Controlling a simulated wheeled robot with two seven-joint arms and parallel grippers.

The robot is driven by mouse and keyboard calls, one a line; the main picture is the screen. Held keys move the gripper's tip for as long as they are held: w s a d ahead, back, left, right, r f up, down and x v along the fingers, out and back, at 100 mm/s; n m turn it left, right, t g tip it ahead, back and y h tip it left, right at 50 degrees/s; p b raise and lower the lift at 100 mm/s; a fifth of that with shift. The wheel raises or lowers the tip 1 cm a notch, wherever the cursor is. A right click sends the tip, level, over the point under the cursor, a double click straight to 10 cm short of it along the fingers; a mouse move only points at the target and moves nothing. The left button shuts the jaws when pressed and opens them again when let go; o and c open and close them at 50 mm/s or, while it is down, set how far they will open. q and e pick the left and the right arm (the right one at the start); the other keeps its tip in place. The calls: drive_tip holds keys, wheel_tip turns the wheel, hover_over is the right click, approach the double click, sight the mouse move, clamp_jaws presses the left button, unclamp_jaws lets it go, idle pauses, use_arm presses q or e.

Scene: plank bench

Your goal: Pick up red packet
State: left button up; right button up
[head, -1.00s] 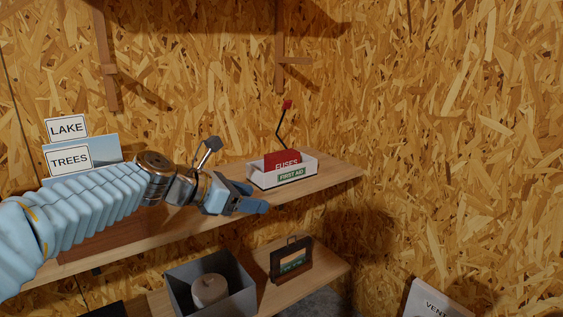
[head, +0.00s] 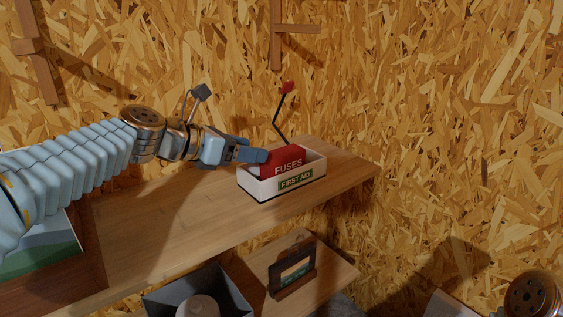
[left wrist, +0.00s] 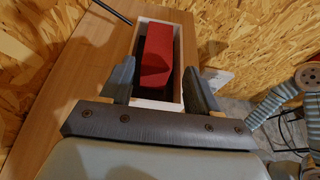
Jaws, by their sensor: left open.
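The red packet (head: 284,163), marked FUSES, stands in a white open box (head: 257,188) with a green FIRST AID label on the shelf. My left gripper (head: 256,156) is at the left end of the box, close to the packet. In the left wrist view the red packet (left wrist: 157,58) lies ahead between the two open fingers (left wrist: 157,85), with a gap on each side. The fingers reach the near end of the white box (left wrist: 148,102). My right arm (head: 532,296) shows only in the bottom right corner; its gripper is out of view.
The wooden shelf (head: 165,222) has free room left of the box. A black rod with a red tip (head: 286,87) stands behind the box. Below are a grey bin (head: 229,288) and a black framed holder (head: 292,270) on a lower shelf. A chipboard wall closes the back.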

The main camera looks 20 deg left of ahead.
sight(281, 152)
use_arm(q)
drive_tip(key=p+x, duration=0.1)
drive_tip(key=x, duration=0.9)
drive_tip(key=shift+w+d+r, duration=0.1)
drive_tip(key=shift+w+d, duration=0.05)
drive_tip(key=shift+w, duration=0.1)
drive_tip(key=c, duration=0.8)
